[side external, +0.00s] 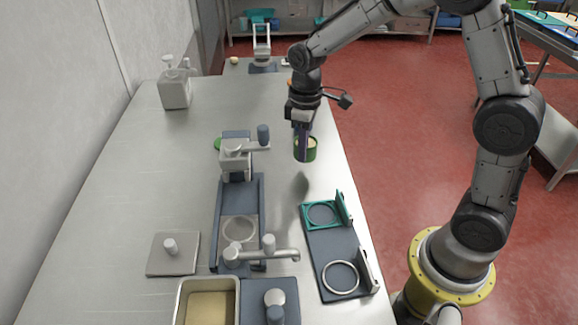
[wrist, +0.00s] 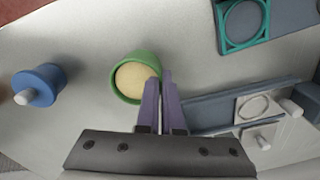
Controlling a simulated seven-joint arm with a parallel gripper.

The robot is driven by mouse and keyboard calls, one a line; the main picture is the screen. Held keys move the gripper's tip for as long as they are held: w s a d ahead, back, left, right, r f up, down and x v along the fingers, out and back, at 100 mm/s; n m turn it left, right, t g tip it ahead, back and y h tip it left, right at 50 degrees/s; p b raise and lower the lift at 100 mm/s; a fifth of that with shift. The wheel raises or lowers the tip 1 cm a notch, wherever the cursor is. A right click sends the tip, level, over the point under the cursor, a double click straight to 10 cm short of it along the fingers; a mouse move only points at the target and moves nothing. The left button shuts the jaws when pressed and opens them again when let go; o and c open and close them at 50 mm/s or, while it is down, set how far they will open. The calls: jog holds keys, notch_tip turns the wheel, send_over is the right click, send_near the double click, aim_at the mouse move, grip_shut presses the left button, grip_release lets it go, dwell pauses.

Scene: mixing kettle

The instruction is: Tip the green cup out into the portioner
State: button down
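The green cup (side external: 311,155) hangs above the steel table on the side nearest my base, with a shadow on the table below it. It looks about upright. In the wrist view the cup (wrist: 113,84) shows a pale beige filling inside its rim. My gripper (side external: 302,147) is shut on the cup's wall, and its purple fingers (wrist: 161,88) meet the rim side. No part is labelled as the portioner. A slate-based device (side external: 217,212) with a grey head, a lever and a round ring stands left of the cup and may be it.
A slate plate with a teal frame (side external: 306,221) and a pale ring (side external: 340,277) lies nearer the camera. A metal pan (side external: 181,300), a square grey lid (side external: 160,259) and a dispenser (side external: 175,92) stand to the left. A blue cylinder (wrist: 38,82) shows in the wrist view.

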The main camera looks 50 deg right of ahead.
jog(key=m, duration=0.1)
jog(key=w+m, duration=0.2)
jog(key=shift+w+d+f, duration=0.2)
jog(key=shift+d+f, duration=0.1)
jog(key=shift+d, duration=0.05)
jog(key=shift+w+r+m, duration=0.1)
jog(key=shift+w+m, duration=0.25)
jog(key=shift+m, duration=0.65)
jog(key=shift+a+r, duration=0.1)
